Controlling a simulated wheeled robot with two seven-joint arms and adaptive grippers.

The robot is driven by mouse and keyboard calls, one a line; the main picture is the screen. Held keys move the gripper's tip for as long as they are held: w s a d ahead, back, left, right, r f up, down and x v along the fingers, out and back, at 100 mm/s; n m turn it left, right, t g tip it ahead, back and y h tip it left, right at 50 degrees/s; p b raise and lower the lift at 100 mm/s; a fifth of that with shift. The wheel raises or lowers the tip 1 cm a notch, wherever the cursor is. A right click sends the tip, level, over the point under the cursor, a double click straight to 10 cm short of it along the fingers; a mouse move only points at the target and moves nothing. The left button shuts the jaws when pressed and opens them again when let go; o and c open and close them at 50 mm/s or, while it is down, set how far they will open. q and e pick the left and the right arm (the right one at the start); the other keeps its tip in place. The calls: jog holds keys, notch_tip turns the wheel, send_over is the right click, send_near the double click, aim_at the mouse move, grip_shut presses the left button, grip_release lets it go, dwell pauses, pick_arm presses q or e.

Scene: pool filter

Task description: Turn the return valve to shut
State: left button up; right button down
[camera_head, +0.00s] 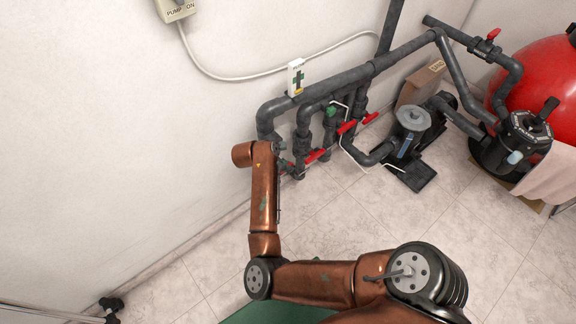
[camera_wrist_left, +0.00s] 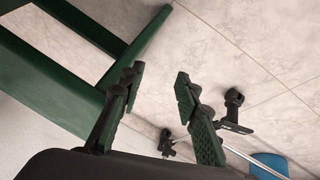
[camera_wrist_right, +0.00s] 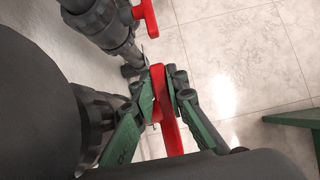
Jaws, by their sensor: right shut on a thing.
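Several valves with red handles sit on the dark grey pipes (camera_head: 338,82) along the wall. Red handles show in the head view at the middle (camera_head: 347,127) and lower left (camera_head: 316,156) of the pipe group. My right gripper (camera_head: 284,165) is at the leftmost, low end of the group, partly hidden by its wrist. In the right wrist view my right gripper (camera_wrist_right: 165,82) is shut on a long red valve handle (camera_wrist_right: 158,78), with a finger on each side. I cannot read which valve it is. My left gripper (camera_wrist_left: 158,84) is open and empty, seen only in its wrist view.
A second red handle (camera_wrist_right: 150,17) is close beyond the held one. The pump (camera_head: 411,122), red tank (camera_head: 540,75) and cardboard box (camera_head: 421,84) stand to the right. A green frame (camera_wrist_left: 110,45) is near my left gripper. The tiled floor (camera_head: 345,210) between is clear.

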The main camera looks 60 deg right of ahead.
jog(key=c, duration=1.9)
grip_release()
jog(key=shift+c, duration=0.2)
jog(key=v, duration=1.2)
jog(key=shift+w+a, duration=0.1)
